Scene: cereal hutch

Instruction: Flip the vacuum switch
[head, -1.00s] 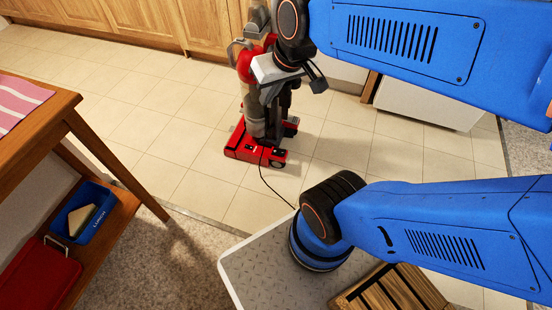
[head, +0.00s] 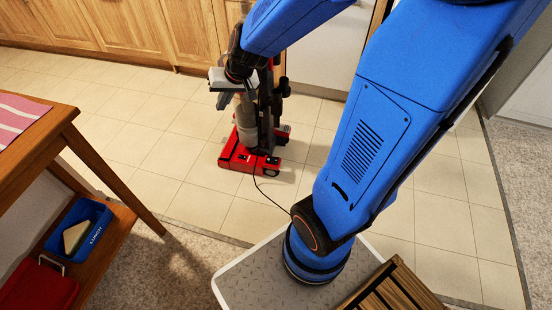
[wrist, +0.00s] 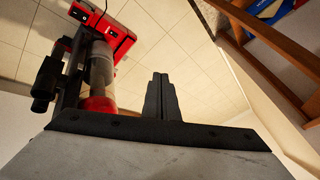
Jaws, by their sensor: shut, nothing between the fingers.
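The red vacuum (head: 243,150) stands upright on the tiled floor in the head view, with its red base low and a clear grey canister above. My arm covers its upper part, and I cannot make out the switch. In the wrist view the vacuum (wrist: 115,42) shows at the upper left, its base toward the top of the picture. My gripper (wrist: 160,82) is shut and empty in the wrist view, with its fingers together to the right of the canister and apart from it. In the head view the fingers are not clear.
A wooden table (head: 70,110) with a lower shelf stands at the left, holding a blue lunch box (head: 82,230) and a red case (head: 38,285). Wooden cabinets (head: 130,30) line the back. A dark cord (head: 268,194) runs from the vacuum. Tiled floor around it is open.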

